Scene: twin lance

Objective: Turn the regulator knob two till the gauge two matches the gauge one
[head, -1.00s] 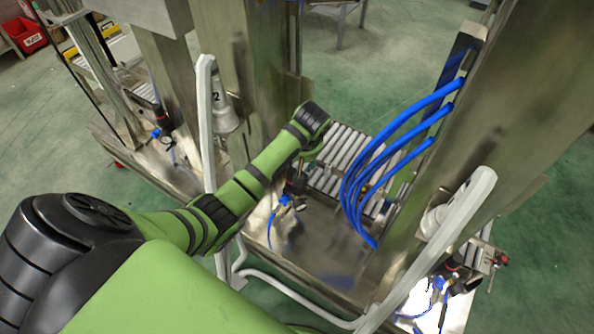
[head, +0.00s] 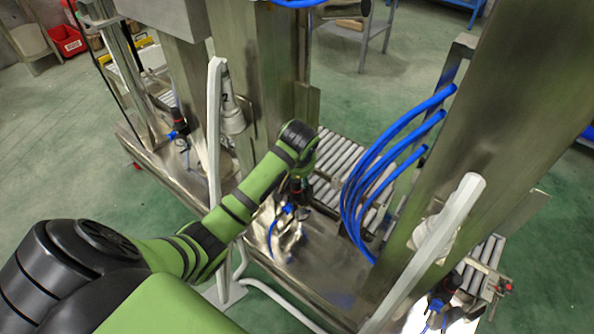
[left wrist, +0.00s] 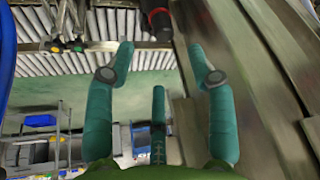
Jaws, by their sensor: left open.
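A dark regulator with a red band (left wrist: 158,20) shows at the top middle of the left wrist view, beyond my fingertips. In the head view a regulator with blue fittings (head: 289,208) stands just below my left wrist, above the shiny metal deck. My left gripper (left wrist: 160,58) is open, with its teal fingers apart and nothing between them. In the head view its fingers are mostly hidden by my wrist. Other regulators stand at the far left (head: 179,122) and lower right (head: 438,303). No gauge reading can be made out. My right gripper is not in view.
Blue hoses (head: 380,165) arch beside the tall metal column (head: 470,140) to the right. A white post (head: 214,130) rises close to my left arm. A roller conveyor (head: 340,160) lies behind my left wrist. Green floor is open beyond.

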